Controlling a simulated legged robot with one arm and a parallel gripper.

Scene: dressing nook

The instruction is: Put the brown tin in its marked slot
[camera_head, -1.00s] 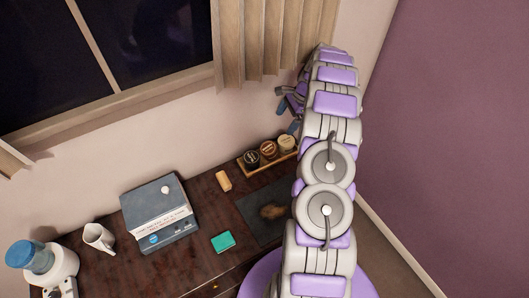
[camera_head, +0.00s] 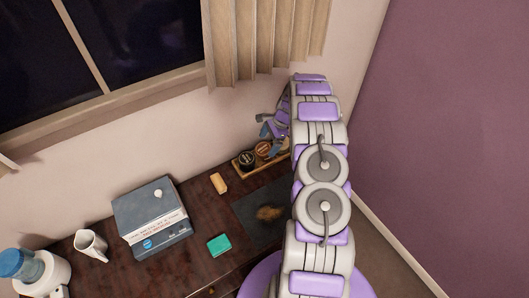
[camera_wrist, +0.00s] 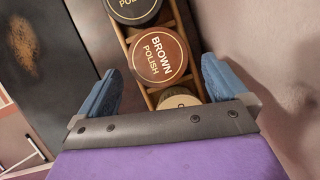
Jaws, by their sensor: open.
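The brown tin (camera_wrist: 160,57), its round lid lettered "BROWN POLISH", is in the wooden rack (camera_wrist: 187,30), between a black tin (camera_wrist: 133,8) and a cream-lidded tin (camera_wrist: 180,99). The brown tin also shows in the head view (camera_head: 263,149); the cream tin is hidden there by my gripper (camera_head: 270,134). In the wrist view my gripper (camera_wrist: 160,66) has its blue fingers wide apart, one on each side of the rack, with nothing held. I cannot tell whether the fingers are level with the tin, and no slot marking is visible.
A dark mat (camera_head: 248,222) with a brown smudge lies in front of the rack. The wall is close behind.

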